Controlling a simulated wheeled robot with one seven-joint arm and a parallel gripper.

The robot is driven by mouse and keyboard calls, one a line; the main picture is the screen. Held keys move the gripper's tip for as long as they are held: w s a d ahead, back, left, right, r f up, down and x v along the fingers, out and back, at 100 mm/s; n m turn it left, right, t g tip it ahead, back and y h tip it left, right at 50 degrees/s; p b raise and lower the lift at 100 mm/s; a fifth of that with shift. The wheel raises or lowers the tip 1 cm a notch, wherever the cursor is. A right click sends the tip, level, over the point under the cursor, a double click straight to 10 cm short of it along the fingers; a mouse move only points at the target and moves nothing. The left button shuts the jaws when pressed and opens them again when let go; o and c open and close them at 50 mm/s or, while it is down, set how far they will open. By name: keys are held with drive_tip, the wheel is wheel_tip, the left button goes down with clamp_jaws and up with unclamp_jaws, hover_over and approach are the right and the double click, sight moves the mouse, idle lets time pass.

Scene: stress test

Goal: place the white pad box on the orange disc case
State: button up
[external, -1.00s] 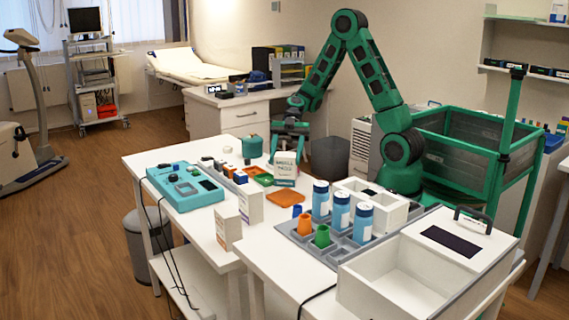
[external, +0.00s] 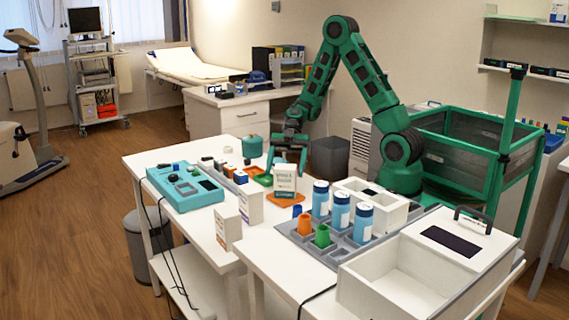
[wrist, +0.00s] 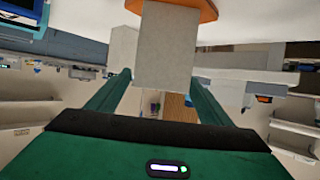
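The white pad box (external: 285,183) stands upright at the orange disc case (external: 299,199), appearing to rest on it. In the wrist view, the box (wrist: 165,55) meets the orange case (wrist: 205,9) at the top of the picture. My gripper (external: 286,165) is at the top of the box, with its green fingers spread on either side. They look wider apart than the box in the external view. The fingers also flank the box in the wrist view (wrist: 162,78); a small gap shows at the left finger, while the right finger overlaps the box's edge.
A teal device (external: 185,187) lies on the left of the white table (external: 150,160). Blue-and-white bottles (external: 342,210) and small cups stand in a grey tray to the right. A green pot (external: 252,147) stands behind.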

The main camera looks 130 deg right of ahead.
drive_tip(key=v, duration=1.2)
idle(0.5)
drive_tip(key=a+f+m+g+h, duration=0.4)
drive_tip(key=a+m+g, duration=0.2)
drive_tip(key=a, duration=0.2)
drive_tip(key=s+a+r+m+g+h, duration=0.1)
drive_tip(key=s+a+r+m+h, duration=0.1)
drive_tip(key=s, duration=0.4)
drive_tip(key=s+a+r+m+g+h, duration=0.2)
drive_tip(key=s+a+m+h, duration=0.1)
drive_tip(key=s+a+m, duration=0.2)
drive_tip(key=shift+s+r+m+g, duration=0.35)
drive_tip(key=shift+s+m, duration=0.45)
drive_tip(key=shift+m, duration=0.4)
